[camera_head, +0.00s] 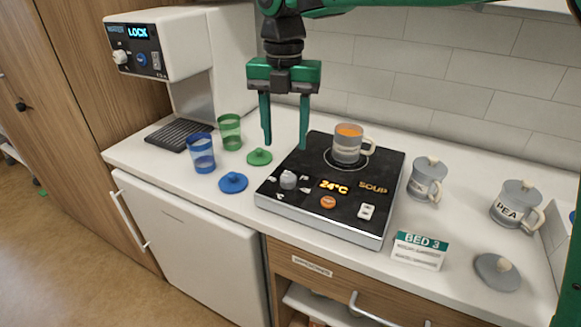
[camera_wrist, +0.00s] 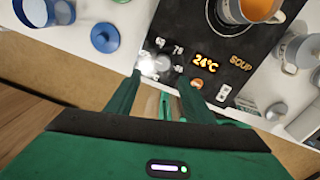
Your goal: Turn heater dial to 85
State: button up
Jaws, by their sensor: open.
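The heater (camera_head: 322,227) is a black-topped plate on the counter. Its display (camera_head: 334,187) reads 24°C, with SOUP lit beside it. The heater dial (camera_head: 288,179) is a small silver-grey knob at the heater's front left, with number marks around it. In the wrist view the dial (camera_wrist: 153,64) looks bright, just beyond the fingertips. My gripper (camera_head: 285,143) is open and empty, pointing down above the heater's left side, apart from the dial. It also shows in the wrist view (camera_wrist: 160,82).
An orange button (camera_head: 327,202) and a white rocker switch (camera_head: 366,211) sit right of the dial. Blue (camera_head: 201,152) and green (camera_head: 229,131) cups with lids stand left. Grey mugs (camera_head: 426,179) and a BED 3 card (camera_head: 419,250) are right. A LOCK-display dispenser (camera_head: 160,45) stands behind.

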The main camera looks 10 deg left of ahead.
aim_at(288, 176)
jog(key=f, duration=1)
jog(key=shift+w+d, duration=0.1)
jog(key=shift+d, duration=0.2)
jog(key=c, duration=1)
jog(key=shift+c, duration=0.2)
